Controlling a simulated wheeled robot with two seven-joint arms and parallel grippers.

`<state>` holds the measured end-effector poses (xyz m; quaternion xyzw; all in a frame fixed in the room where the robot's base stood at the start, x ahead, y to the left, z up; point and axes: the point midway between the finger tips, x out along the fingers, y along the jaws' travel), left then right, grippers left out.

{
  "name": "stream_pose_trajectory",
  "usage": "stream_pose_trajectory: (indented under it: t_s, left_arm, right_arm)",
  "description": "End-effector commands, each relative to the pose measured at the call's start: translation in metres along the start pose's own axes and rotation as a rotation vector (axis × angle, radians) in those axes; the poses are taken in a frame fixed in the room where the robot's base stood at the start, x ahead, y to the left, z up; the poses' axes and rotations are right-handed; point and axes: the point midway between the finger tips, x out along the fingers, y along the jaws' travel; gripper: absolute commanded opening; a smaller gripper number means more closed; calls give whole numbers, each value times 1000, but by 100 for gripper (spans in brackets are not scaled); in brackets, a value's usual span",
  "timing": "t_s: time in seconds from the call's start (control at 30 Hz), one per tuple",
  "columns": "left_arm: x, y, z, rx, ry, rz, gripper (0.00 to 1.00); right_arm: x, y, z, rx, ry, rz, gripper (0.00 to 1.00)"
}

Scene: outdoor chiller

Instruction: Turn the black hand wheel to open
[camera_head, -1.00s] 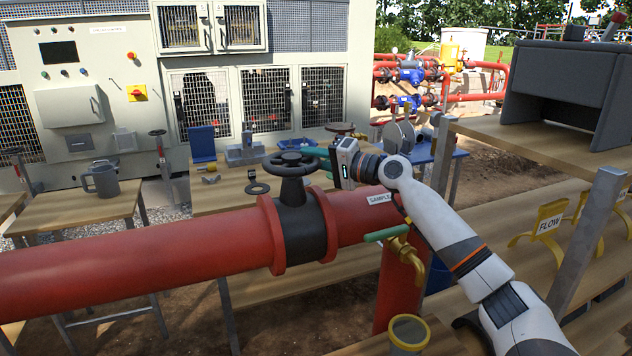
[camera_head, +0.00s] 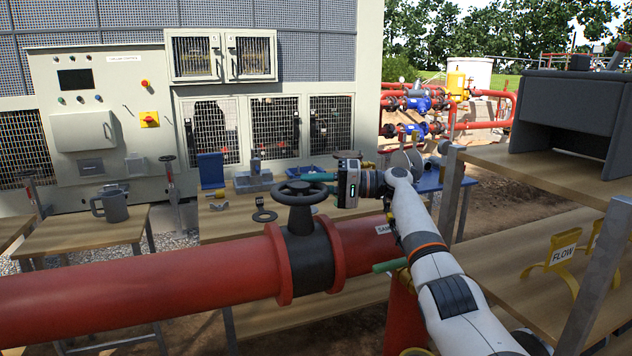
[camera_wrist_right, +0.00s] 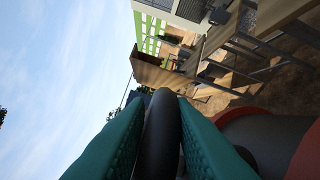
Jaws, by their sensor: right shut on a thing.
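The black hand wheel (camera_head: 301,192) sits on top of a black valve body (camera_head: 308,255) in the thick red pipe. My right gripper (camera_head: 318,180) reaches in from the right at the wheel's far right rim. In the right wrist view its green fingers (camera_wrist_right: 160,140) stand on both sides of the black rim (camera_wrist_right: 159,130), shut on it. The wheel's near rim and spokes show in the head view. My left gripper is not in view.
The red pipe (camera_head: 140,290) runs across the front. A green-handled tap (camera_head: 390,265) is right of the valve, close to my right arm. A wooden table (camera_head: 222,226) with small parts stands behind, and a wooden shelf (camera_head: 530,160) is at right.

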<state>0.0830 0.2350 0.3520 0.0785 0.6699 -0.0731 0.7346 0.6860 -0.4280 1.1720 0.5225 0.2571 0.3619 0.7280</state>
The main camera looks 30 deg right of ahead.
Motion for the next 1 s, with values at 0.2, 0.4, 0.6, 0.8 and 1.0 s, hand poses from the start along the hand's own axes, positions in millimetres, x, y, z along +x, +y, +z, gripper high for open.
stream_pose_trajectory:
  t_s: [0.2,0.4,0.6,0.8,1.0]
  left_arm:
    - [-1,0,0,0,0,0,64]
    - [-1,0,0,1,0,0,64]
    - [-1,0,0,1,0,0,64]
    - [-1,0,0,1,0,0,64]
    - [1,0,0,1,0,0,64]
  right_arm:
    - [3,-4,-2,2,22,0,0]
    - [4,-4,-3,2,23,-2,0]
    - [3,-4,-3,3,23,-2,36]
    - [2,-3,-1,2,18,0,42]
    - [-4,-3,-1,1,15,1,42]
